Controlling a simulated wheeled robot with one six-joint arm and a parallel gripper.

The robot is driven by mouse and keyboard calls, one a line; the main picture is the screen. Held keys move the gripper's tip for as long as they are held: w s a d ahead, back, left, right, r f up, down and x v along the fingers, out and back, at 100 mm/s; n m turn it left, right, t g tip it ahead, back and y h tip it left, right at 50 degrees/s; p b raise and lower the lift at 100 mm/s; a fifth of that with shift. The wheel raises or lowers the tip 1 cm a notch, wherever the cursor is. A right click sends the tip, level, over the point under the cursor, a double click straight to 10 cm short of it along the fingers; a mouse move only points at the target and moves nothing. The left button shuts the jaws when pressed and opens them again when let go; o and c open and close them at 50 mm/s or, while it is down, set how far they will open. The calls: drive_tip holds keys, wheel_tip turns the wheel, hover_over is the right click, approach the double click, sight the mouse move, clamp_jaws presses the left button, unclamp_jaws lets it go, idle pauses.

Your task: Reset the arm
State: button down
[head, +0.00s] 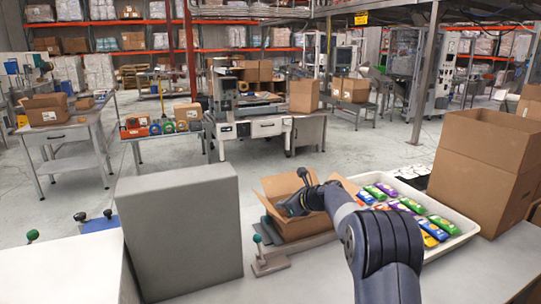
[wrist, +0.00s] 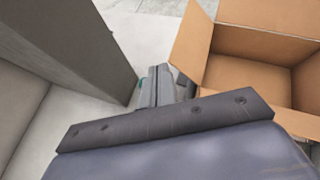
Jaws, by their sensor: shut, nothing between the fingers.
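My arm reaches in from the lower right in the head view. My gripper (head: 285,208) is in front of the open cardboard box (head: 298,226), hiding part of it. In the wrist view my gripper (wrist: 157,86) is shut and empty. There it points between a grey block and the open box (wrist: 240,75), whose visible inside is empty. The fingers look apart from both.
The tall grey block (head: 180,232) stands left of the open box. A white tray (head: 462,222) of colourful packets is to the right, beside a large carton (head: 487,150). A green-knobbed lever (head: 268,262) stands in front of the box.

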drive_tip(key=a+f, duration=0.6)
drive_tip(key=f, duration=0.5)
drive_tip(key=shift+w+f, duration=0.35)
drive_tip(key=shift+w, duration=0.1)
